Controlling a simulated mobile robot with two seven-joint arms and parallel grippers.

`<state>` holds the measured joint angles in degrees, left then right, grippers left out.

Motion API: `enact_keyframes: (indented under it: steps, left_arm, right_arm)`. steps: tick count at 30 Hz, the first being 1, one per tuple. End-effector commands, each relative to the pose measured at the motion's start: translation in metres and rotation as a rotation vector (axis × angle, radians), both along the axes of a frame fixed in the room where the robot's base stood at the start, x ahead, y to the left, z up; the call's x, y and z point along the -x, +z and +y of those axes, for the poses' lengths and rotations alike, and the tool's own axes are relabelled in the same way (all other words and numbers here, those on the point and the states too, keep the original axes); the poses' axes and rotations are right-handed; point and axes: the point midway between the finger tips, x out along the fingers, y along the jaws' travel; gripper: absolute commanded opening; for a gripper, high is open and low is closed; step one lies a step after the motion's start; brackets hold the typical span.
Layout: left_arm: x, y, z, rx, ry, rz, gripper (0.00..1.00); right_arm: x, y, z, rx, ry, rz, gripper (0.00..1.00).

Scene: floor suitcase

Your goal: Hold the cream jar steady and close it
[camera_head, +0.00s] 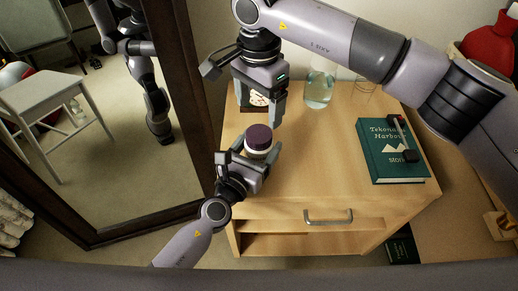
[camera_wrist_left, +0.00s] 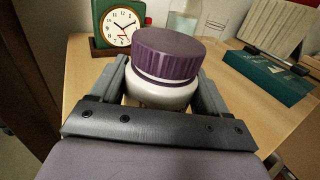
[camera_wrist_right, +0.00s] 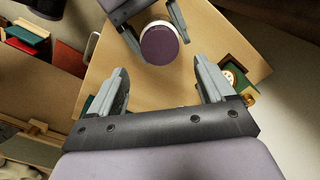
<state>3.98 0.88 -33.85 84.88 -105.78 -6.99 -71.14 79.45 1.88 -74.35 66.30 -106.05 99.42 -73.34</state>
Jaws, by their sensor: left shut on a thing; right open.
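The cream jar is white with a ribbed purple lid (camera_head: 258,137). It stands upright near the front left of the wooden cabinet top. In the left wrist view the lid (camera_wrist_left: 168,52) sits on the white jar body (camera_wrist_left: 160,92), looking slightly tilted, with a pale strip and a purple band under it. My left gripper (camera_head: 250,157) is shut around the jar body from the front. My right gripper (camera_head: 262,112) is open and empty, pointing down above and just behind the jar. In the right wrist view the lid (camera_wrist_right: 158,45) lies just beyond the open fingers.
A green clock (camera_wrist_left: 117,27) stands behind the jar, close to my right gripper. A glass flask (camera_head: 319,88) is at the back. A green book (camera_head: 392,150) with a dark object on it lies at the right. A framed mirror (camera_head: 190,120) stands left of the cabinet.

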Motion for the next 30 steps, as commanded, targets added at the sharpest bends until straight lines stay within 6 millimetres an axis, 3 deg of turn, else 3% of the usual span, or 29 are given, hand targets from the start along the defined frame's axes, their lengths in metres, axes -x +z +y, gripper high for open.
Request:
enact_keyframes:
  steps: [12, 18, 26, 30]
  left_arm:
    - [0.000, 0.000, 0.000, 0.000, 0.000, 0.001, 0.00]
    - [0.000, 0.000, 0.000, 0.000, 0.000, 0.001, 0.00]
    - [0.000, 0.000, 0.000, 0.000, 0.001, 0.001, 0.00]
    - [0.000, -0.001, 0.000, 0.000, 0.001, 0.001, 0.00]
  right_arm:
    - [0.001, -0.062, 0.000, 0.000, -0.001, 0.003, 0.82]
    - [0.001, -0.073, 0.000, -0.001, 0.000, 0.002, 0.82]
    - [0.000, -0.074, 0.000, 0.000, 0.000, 0.001, 0.82]
    - [0.000, -0.074, 0.000, 0.000, 0.000, 0.001, 0.40]
